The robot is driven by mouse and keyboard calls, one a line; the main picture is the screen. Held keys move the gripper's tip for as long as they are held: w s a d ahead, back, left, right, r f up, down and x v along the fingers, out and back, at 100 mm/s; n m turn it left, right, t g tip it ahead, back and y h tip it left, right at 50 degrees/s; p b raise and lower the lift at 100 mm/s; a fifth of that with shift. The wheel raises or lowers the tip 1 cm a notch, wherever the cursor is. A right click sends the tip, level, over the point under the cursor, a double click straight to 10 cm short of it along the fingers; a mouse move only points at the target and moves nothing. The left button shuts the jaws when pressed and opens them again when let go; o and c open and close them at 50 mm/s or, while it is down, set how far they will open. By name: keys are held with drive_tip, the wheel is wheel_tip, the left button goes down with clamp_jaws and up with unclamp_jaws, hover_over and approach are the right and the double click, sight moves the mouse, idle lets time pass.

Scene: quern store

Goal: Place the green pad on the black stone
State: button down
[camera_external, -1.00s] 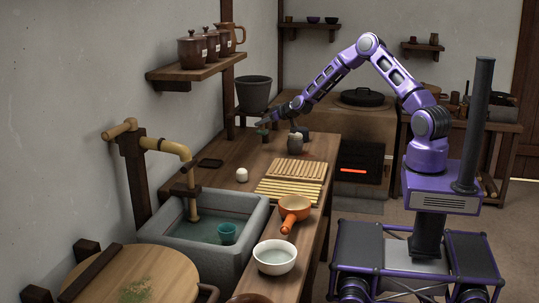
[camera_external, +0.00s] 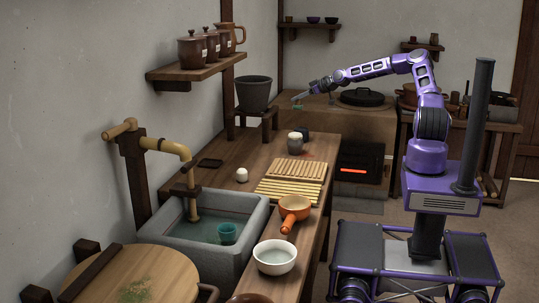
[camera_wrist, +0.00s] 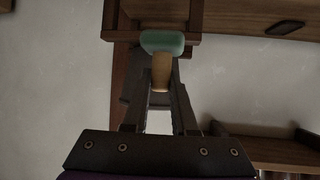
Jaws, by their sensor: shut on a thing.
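In the wrist view the green pad (camera_wrist: 162,42) has a tan handle (camera_wrist: 161,72) between the fingers of my gripper (camera_wrist: 160,88). A flat black slab (camera_external: 210,163), perhaps the black stone, lies on the counter near the left wall. A similar flat dark piece (camera_wrist: 285,28) shows at the upper right of the wrist view.
A grey jar (camera_external: 295,145) and a dark block (camera_external: 304,132) stand at the counter's far end. A white round item (camera_external: 242,175), bamboo mats (camera_external: 289,191) and an orange pan (camera_external: 294,208) are nearer.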

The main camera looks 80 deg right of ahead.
drive_tip(key=shift+s+d+r, duration=0.25)
drive_tip(key=shift+s+d, duration=0.5)
drive_tip(key=shift+s, duration=0.05)
drive_tip(key=b, duration=0.1)
hover_over(303, 128)
drive_tip(key=f, duration=0.9)
drive_tip(key=shift+w+d+f, duration=0.1)
drive_tip(key=shift+w+f, duration=0.2)
drive_tip(key=shift+w, duration=0.05)
drive_tip(key=shift+f, duration=0.1)
drive_tip(key=c, duration=0.7)
unclamp_jaws()
drive_tip(key=shift+s+r, duration=0.25)
drive_tip(key=p+v, duration=0.1)
drive_tip(key=v, duration=1)
drive_tip(key=shift+s, duration=0.2)
